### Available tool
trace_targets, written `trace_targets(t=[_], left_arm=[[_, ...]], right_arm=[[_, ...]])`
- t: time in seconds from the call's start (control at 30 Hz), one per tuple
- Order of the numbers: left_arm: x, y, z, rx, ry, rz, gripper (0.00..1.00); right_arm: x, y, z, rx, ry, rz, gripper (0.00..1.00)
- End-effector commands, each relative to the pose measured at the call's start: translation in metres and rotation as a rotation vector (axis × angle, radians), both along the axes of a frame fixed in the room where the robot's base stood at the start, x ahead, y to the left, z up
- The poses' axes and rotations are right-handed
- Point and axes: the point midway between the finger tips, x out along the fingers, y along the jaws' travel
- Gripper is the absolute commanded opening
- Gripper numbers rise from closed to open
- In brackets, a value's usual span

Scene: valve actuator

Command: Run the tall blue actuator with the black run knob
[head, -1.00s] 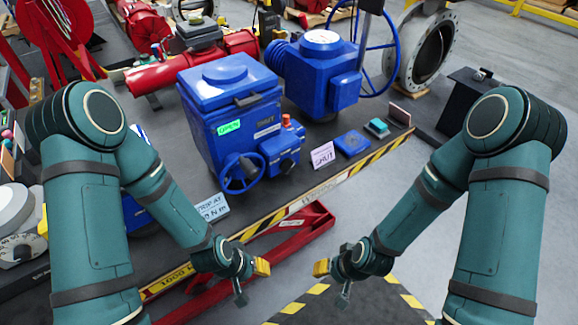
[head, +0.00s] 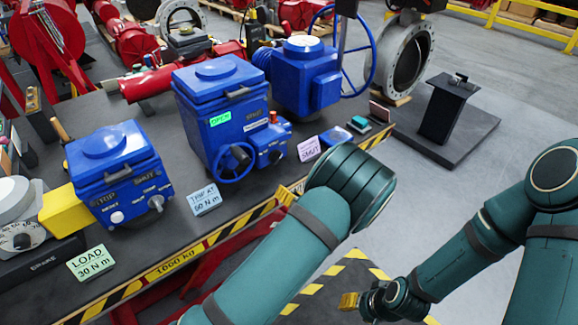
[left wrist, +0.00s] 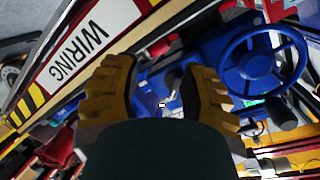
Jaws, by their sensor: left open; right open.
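The tall blue actuator (head: 205,115) stands upright on the dark bench in the head view. My left gripper is hidden in the head view behind my raised elbow. In the left wrist view my left gripper (left wrist: 160,85) is open, yellow fingers spread, with blurred blue housing beyond. A blue handwheel (left wrist: 228,72) with a dark grip shows right of the fingers. My right gripper (head: 349,301) is open, low over the floor, away from the actuator.
A shorter blue actuator (head: 110,190) with a yellow part (head: 65,210) stands left. A large blue actuator (head: 305,85) stands behind. Cards (head: 204,199) line the striped bench edge (head: 150,280). A WIRING label (left wrist: 90,38) crosses the wrist view. A black stand (head: 445,110) is right.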

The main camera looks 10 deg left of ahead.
Motion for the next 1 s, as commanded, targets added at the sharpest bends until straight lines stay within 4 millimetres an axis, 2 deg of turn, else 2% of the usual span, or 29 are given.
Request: trace_targets(t=[0.03, 0.1, 0.2, 0.37, 0.53, 1.0], left_arm=[[0.004, -0.015, 0.015, 0.061, -0.045, 0.013, 0.42], [0.005, -0.026, 0.033, 0.123, -0.085, 0.048, 0.42], [0.003, -0.038, 0.049, 0.176, -0.122, 0.086, 0.42], [0.004, -0.039, 0.057, 0.201, -0.137, 0.111, 0.42], [0.017, -0.022, 0.056, 0.200, -0.136, 0.112, 0.42], [0.071, 0.047, 0.056, 0.200, -0.136, 0.109, 0.42]], right_arm=[[-0.001, 0.000, -0.003, 0.000, 0.002, 0.001, 0.47], [-0.002, 0.000, -0.004, 0.001, 0.004, 0.001, 0.47], [-0.002, 0.000, -0.005, 0.001, 0.005, 0.002, 0.47], [-0.002, 0.000, -0.005, 0.001, 0.005, 0.002, 0.47], [-0.002, 0.000, -0.006, 0.001, 0.005, 0.003, 0.47], [-0.004, 0.000, -0.012, 0.001, 0.010, 0.006, 0.47]])
